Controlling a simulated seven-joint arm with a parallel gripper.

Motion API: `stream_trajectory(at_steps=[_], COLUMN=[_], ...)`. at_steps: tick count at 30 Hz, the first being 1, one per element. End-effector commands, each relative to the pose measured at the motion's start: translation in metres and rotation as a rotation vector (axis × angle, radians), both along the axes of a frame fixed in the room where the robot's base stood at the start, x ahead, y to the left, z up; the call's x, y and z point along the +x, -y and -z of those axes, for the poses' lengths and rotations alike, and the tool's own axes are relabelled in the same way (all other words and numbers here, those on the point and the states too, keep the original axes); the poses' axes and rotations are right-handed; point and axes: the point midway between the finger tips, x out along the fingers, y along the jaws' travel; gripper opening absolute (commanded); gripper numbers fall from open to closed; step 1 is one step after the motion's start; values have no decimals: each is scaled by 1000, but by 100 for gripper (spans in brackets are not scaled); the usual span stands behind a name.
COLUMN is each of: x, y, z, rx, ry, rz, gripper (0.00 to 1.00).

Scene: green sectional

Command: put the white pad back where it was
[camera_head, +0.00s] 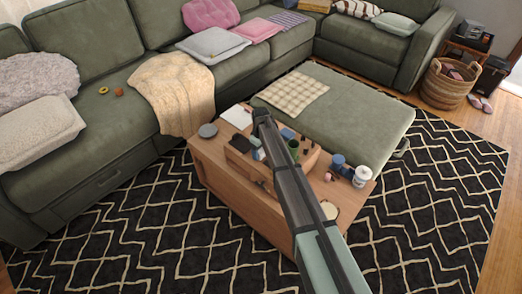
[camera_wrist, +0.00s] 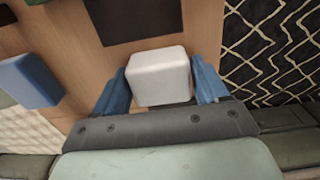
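The white pad (camera_wrist: 160,72) is a small rounded white block in the wrist view. It sits between the two blue fingers of my gripper (camera_wrist: 158,80), and both fingers lie flush against its sides. Behind it is the wooden top of the coffee table (camera_head: 213,150). I cannot tell whether the pad touches the wood. In the head view my arm reaches over the table and hides the pad and the fingers.
A grey round item (camera_head: 208,130) and a flat white item (camera_head: 237,116) lie at the table's left end. A blue item (camera_head: 338,161) and a white cup-like item (camera_head: 361,176) stand at the right end. The green ottoman (camera_head: 350,110) adjoins the table.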

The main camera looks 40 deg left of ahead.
Motion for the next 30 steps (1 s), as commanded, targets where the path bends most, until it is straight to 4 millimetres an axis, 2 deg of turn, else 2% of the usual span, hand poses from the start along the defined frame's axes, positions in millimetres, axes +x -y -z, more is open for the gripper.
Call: stream_trajectory(at_steps=[1,6,13,17,20,30], x=[0,0,0,0,0,0], y=[0,0,0,0,0,0], z=[0,0,-1,-7,-20,-83], rx=[0,0,0,1,2,2], ry=[0,0,0,0,1,1], rz=[0,0,0,0,0,0], gripper=[78,93,93,93,93,93])
